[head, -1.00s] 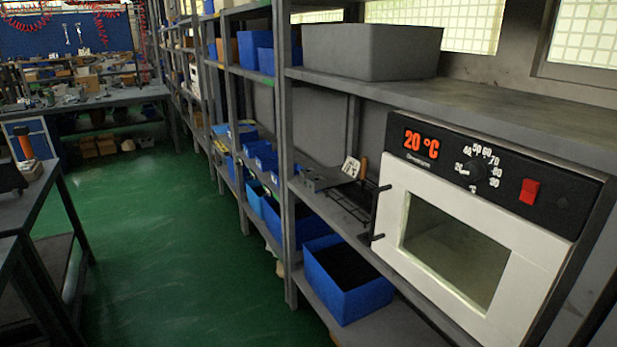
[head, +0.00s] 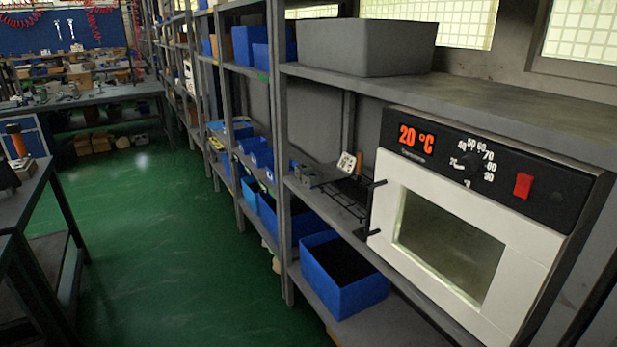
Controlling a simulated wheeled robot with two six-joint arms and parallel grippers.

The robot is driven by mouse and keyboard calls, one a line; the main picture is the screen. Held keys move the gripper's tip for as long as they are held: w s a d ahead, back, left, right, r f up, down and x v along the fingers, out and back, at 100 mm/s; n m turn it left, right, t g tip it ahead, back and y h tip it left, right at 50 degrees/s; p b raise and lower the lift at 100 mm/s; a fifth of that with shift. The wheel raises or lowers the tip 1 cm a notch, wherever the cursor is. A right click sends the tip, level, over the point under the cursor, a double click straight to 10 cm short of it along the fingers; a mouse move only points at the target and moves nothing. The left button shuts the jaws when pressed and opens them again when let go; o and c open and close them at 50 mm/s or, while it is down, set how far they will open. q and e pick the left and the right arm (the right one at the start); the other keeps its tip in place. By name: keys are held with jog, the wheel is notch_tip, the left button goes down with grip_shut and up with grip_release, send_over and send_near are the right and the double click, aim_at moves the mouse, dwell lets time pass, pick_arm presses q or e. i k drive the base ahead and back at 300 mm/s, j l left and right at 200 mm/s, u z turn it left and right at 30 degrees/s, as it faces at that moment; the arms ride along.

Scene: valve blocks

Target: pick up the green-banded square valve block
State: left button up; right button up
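I cannot make out a green-banded square valve block in the head view. A small grey metal block (head: 307,174) sits on the middle shelf, left of the oven. It is too small and dark to tell whether it carries a green band. Neither of my grippers is in view.
A white oven (head: 448,236) reading 20 °C stands on the shelf rack (head: 510,108) at right, beside a black wire rack (head: 347,196). Blue bins (head: 345,290) fill lower shelves; a grey bin (head: 365,47) is on top. A dark table (head: 28,200) stands left. The green floor (head: 160,240) between is clear.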

aim_at(299, 171)
jog(key=z, duration=0.3)
jog(key=i+j+z, duration=0.15)
jog(key=z, duration=0.3)
jog(key=i+j+z, duration=0.1)
jog(key=j+z, duration=0.3)
jog(key=i+j+z, duration=0.1)
jog(key=j+z, duration=0.35)
